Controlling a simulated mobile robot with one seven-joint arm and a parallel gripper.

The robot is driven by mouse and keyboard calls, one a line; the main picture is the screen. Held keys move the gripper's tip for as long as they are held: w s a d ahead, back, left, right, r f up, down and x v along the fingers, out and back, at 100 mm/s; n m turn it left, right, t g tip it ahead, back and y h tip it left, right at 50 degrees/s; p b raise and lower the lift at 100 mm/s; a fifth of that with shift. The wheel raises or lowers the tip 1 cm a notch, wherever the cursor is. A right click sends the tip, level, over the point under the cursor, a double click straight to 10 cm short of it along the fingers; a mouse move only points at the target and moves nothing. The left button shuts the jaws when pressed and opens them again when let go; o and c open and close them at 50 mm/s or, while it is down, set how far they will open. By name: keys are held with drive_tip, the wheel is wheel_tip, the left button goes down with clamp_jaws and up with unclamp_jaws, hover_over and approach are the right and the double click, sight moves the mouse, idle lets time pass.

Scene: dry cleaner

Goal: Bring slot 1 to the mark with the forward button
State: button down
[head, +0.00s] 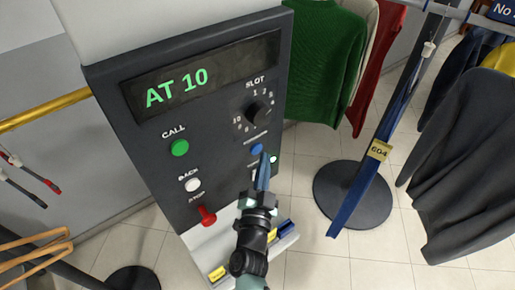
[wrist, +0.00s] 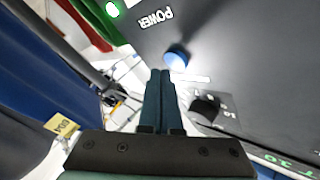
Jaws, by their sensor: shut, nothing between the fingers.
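A dark control panel (head: 150,125) carries a display (head: 205,75) reading "AT 10" in green. The blue forward button (head: 257,149) is on its right side, below the black slot dial (head: 256,111); where the dial points I cannot tell. The button also shows in the wrist view (wrist: 176,57). My gripper (head: 265,158) is shut and empty, its fingertips just below and right of the button. In the wrist view my fingertips (wrist: 160,72) are close to the button but look apart from it. A green call button (head: 180,148), white back button (head: 193,185) and red stop control (head: 206,215) are on the left.
A rail with hanging green (head: 325,60) and red garments is behind the panel. A post on a round dark base (head: 335,190) stands to the right, near a yellow tag (head: 379,150) marked 604.

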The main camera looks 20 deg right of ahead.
drive_tip(key=shift+w, duration=0.1)
drive_tip(key=shift+w+a, duration=0.15)
drive_tip(key=shift+w, duration=0.15)
drive_tip(key=shift+w+a, duration=0.2)
drive_tip(key=shift+w, duration=0.2)
idle(0.6)
idle(0.4)
drive_tip(key=shift+s+d, duration=0.3)
drive_tip(key=shift+s, duration=0.5)
drive_tip(key=shift+s+d+p, duration=0.1)
drive_tip(key=shift+s+d, duration=0.2)
drive_tip(key=shift+s, duration=0.5)
drive_tip(key=shift+s+d+p, duration=0.15)
drive_tip(key=shift+s+d, duration=0.15)
drive_tip(key=shift+s, duration=0.45)
drive_tip(key=shift+s+d+p, duration=0.1)
drive_tip(key=shift+s+d, duration=0.2)
drive_tip(key=shift+s, duration=0.5)
drive_tip(key=shift+f, duration=0.1)
